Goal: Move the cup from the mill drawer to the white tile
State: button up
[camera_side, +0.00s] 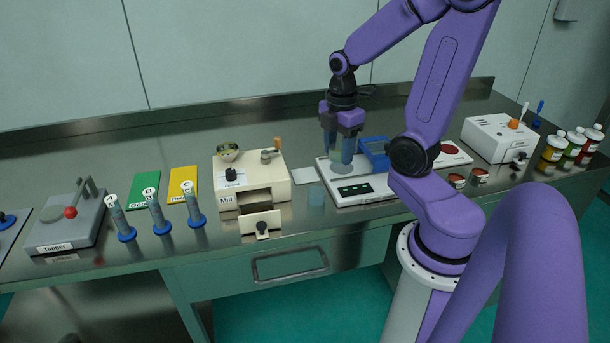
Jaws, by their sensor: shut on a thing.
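My gripper (342,160) points down above the back of the white scale, to the right of the mill. It is shut on a pale, see-through cup (342,157), which is hard to tell apart from the bluish fingers. The cream mill (225,198) stands left of centre, and its drawer (262,224) is pulled out at the front. A small pale flat plate, seemingly the white tile (306,175), lies on the bench between the mill and the scale, left of my gripper.
The white scale (368,190) and a blue box (374,151) stand close to my gripper. Several blue-based tubes (159,216) and a grey tapper (68,224) are at the left. A white machine (494,138) and several jars (573,147) are at the right. The back of the bench is clear.

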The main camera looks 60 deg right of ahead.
jog(key=shift+w+d+f, duration=0.2)
jog(key=shift+w+d, duration=0.15)
jog(key=shift+d, duration=0.1)
jog(key=w+d+f, duration=0.4)
jog(key=w, duration=0.4)
send_over(305, 175)
jog(key=f, duration=0.5)
jog(key=shift+s+a, duration=0.1)
jog(key=shift+s, duration=0.1)
jog(key=shift+w+f, duration=0.15)
jog(key=shift+f, duration=1.65)
jog(key=shift+f, duration=0.1)
jog(key=o, duration=1)
jog(key=shift+f, duration=0.1)
